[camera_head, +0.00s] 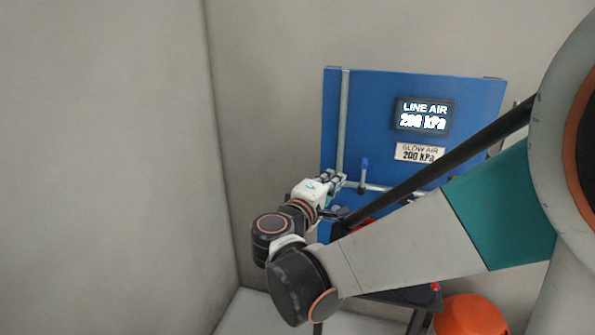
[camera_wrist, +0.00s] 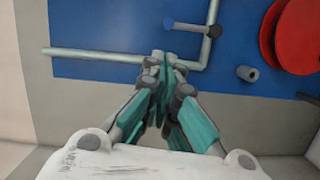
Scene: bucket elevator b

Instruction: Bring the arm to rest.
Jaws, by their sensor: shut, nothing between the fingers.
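My gripper (camera_wrist: 165,65) is shut and empty, its fingers together, in the middle of the wrist view. In the head view my gripper (camera_head: 338,178) is small, in front of the lower left part of a blue panel (camera_head: 375,105). My arm crosses the head view from the right edge to the lower middle and hides part of the panel. A pipe (camera_head: 345,125) runs down the panel's left side and turns right near the gripper. A blue-handled valve (camera_head: 364,168) sits on this pipe, just right of the gripper. I cannot tell whether the fingers touch anything.
A display (camera_head: 423,115) reads LINE AIR 200 kPa; a plate (camera_head: 420,153) below reads SLOW AIR 200 kPa. A red round part (camera_wrist: 295,35) is at the wrist view's right. An orange object (camera_head: 470,315) stands low right. A bare wall (camera_head: 110,150) fills the left.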

